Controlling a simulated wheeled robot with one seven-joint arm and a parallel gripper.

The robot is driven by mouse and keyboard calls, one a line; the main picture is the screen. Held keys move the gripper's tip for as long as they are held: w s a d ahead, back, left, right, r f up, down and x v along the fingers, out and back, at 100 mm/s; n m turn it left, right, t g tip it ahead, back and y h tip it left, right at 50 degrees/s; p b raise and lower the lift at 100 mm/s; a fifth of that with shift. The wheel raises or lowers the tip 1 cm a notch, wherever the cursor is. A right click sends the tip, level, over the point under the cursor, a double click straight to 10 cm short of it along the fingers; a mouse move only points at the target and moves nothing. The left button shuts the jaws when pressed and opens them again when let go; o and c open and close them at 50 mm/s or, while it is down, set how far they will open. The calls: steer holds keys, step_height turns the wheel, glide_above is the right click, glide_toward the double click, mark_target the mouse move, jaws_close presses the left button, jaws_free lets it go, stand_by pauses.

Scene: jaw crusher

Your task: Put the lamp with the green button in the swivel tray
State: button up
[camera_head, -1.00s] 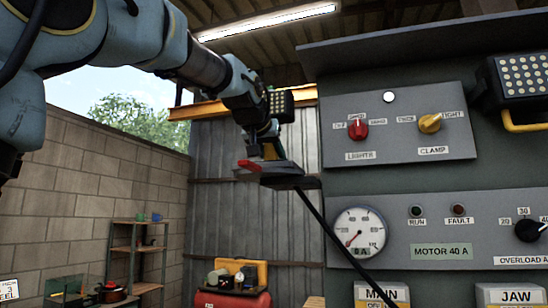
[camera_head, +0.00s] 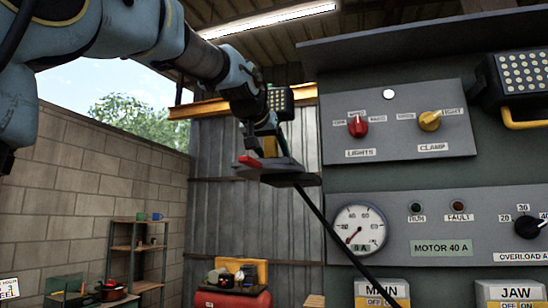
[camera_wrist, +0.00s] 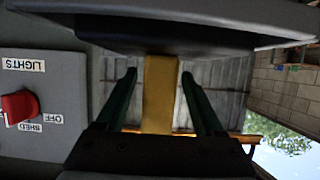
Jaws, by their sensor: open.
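The swivel tray (camera_head: 285,178) is a dark flat plate with a red part (camera_head: 250,161) at its left end, beside the control cabinet. A lamp with a grid of pale LEDs (camera_head: 281,103) shows just above the tray, partly hidden by my wrist. A yellow upright bar (camera_head: 270,147), seemingly its handle, stands over the tray. My gripper (camera_head: 262,131) is open above the tray. In the wrist view its fingers (camera_wrist: 160,95) are apart, with the yellow bar (camera_wrist: 159,92) showing between them. I cannot tell its depth from them. No green button shows.
A second LED lamp (camera_head: 520,75) with a yellow handle is on the cabinet (camera_head: 400,180) at right. The cabinet has a red knob (camera_head: 357,126) and a yellow knob (camera_head: 430,121). A dark rod (camera_head: 340,238) slants down from the tray. A shelf (camera_head: 137,250) stands far back.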

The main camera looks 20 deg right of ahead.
steer(key=b+v, duration=0.4)
steer(key=v, duration=0.6)
steer(key=shift+s+a+r, duration=0.15)
steer(key=shift+s+a, duration=0.1)
steer(key=shift+s, duration=0.05)
